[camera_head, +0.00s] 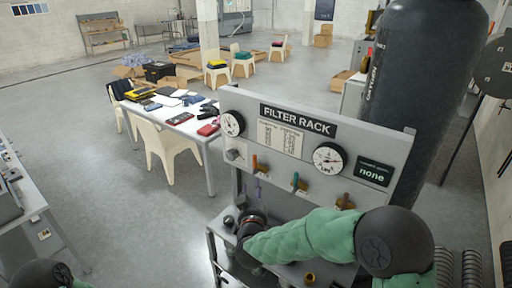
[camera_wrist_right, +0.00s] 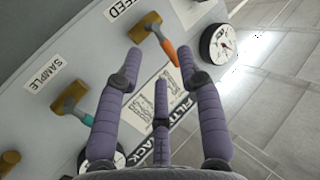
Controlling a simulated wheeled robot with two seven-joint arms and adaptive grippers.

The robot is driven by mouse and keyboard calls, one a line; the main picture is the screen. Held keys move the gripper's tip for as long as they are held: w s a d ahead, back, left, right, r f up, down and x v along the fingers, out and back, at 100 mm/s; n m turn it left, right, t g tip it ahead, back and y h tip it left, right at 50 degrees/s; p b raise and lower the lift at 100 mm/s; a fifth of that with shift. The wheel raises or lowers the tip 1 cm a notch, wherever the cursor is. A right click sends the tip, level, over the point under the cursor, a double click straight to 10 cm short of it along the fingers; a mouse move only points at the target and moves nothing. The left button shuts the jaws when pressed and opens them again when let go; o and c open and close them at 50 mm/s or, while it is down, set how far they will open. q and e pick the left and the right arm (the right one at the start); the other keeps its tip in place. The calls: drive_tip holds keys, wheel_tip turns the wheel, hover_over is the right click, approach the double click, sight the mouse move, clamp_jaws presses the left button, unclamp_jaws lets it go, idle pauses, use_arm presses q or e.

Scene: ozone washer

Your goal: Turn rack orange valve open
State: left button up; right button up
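The orange valve handle (camera_head: 254,162) hangs on the front panel of the grey filter rack (camera_head: 232,101), below the left gauge. In the right wrist view the orange handle (camera_wrist_right: 168,49) extends from a brass body (camera_wrist_right: 145,27) near the FEED label. My right gripper (camera_head: 259,188) is just below the handle in the head view, mostly hidden by its own wrist. In the wrist view its purple fingers (camera_wrist_right: 161,58) are spread, with the orange handle ahead between the tips. I see no clear grip or contact. My left gripper is out of view.
A teal-handled valve (camera_head: 295,181) and a brown valve (camera_head: 346,201) sit to the right on the panel. Two gauges (camera_head: 232,124) (camera_head: 329,158) are above. A dark tank (camera_head: 420,80) stands behind. A white table (camera_head: 175,118) with chairs is at left.

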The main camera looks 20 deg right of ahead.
sight(256, 162)
drive_tip(key=shift+h, duration=0.4)
drive_tip(key=w+d+r+p, duration=0.1)
drive_tip(key=w, duration=0.2)
drive_tip(key=w+d+r+p, duration=0.1)
drive_tip(key=w, duration=0.2)
drive_tip(key=w+d+r+p, duration=0.1)
drive_tip(key=w+d+r, duration=0.1)
drive_tip(key=w, duration=0.2)
drive_tip(key=shift+w, duration=0.1)
clamp_jaws()
